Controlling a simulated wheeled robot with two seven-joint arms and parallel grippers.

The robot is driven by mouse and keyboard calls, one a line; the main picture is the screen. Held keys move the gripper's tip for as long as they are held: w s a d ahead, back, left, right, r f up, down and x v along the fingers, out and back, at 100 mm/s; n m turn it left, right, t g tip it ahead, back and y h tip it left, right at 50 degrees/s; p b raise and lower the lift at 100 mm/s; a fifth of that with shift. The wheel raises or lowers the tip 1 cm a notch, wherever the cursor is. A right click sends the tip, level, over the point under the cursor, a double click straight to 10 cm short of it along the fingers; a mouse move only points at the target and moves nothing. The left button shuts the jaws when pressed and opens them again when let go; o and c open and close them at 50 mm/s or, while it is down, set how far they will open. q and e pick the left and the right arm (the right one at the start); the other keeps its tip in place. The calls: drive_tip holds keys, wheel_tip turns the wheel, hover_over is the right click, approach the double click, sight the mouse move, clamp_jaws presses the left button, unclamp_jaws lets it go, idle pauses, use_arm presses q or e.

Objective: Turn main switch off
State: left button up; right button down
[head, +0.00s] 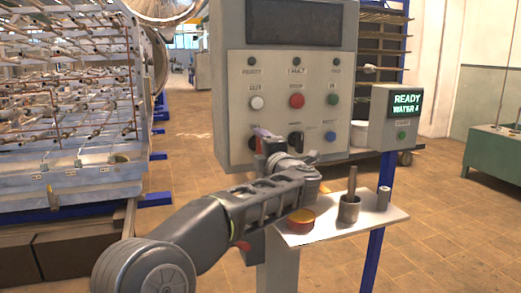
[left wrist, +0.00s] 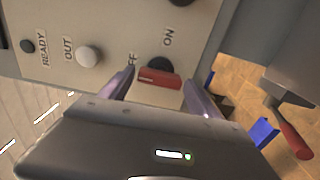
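The grey control panel (head: 230,80) faces me with lamps, buttons and switches. In the left wrist view, a rotary switch (left wrist: 160,65) with a black base and a red handle (left wrist: 160,79) sits near OFF and ON labels. My left gripper (left wrist: 160,92) is open, with one finger on each side of the red handle. Whether either finger touches it I cannot tell. In the head view my left gripper (head: 264,142) is at the panel's lower left and hides this switch. My right gripper is not in view.
A white button (head: 257,103) and a black knob (head: 296,139) are close to the gripper. Below right, a shelf (head: 320,232) holds a red-rimmed tin (head: 301,220) and a metal cup (head: 348,210). A display box (head: 390,135) reads READY. A red-handled lever (left wrist: 290,130) shows in the wrist view.

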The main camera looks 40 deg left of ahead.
use_arm(q)
drive_tip(key=shift+o, duration=0.6)
drive_tip(key=v, duration=0.7)
drive_tip(key=shift+s+d, duration=0.25)
drive_tip(key=shift+d, duration=0.1)
